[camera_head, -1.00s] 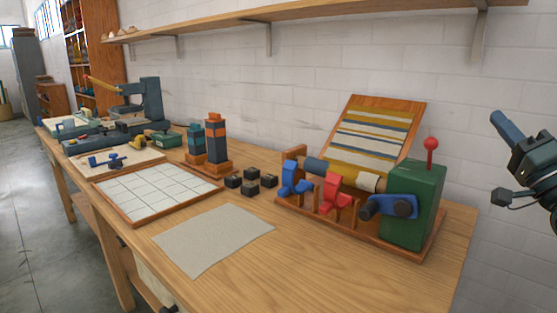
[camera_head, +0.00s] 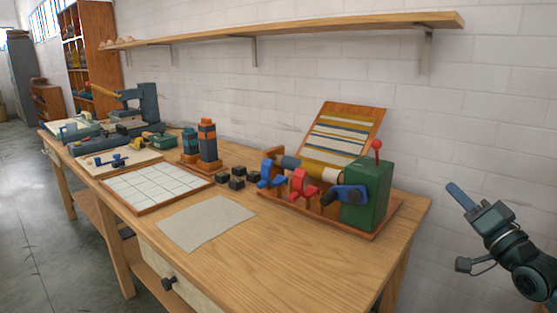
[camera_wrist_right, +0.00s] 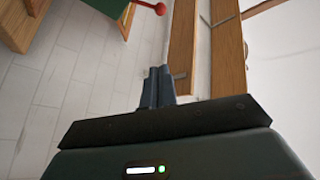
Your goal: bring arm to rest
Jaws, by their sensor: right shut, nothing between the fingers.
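My right gripper (camera_head: 461,197) is at the right of the head view, beyond the right end of the workbench, in front of the white brick wall. Its blue-grey fingers are together and point up and to the left, with nothing between them. The shut fingers also show in the right wrist view (camera_wrist_right: 158,86), empty against the wall. My left gripper is not in the head view.
The wooden workbench (camera_head: 240,266) carries a green-boxed winding device (camera_head: 368,196), a striped sample board (camera_head: 345,130), a grid tray (camera_head: 156,187), a grey cloth (camera_head: 205,222), small dark blocks and two block towers. A wall shelf (camera_head: 290,27) runs above. The space between gripper and bench is clear.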

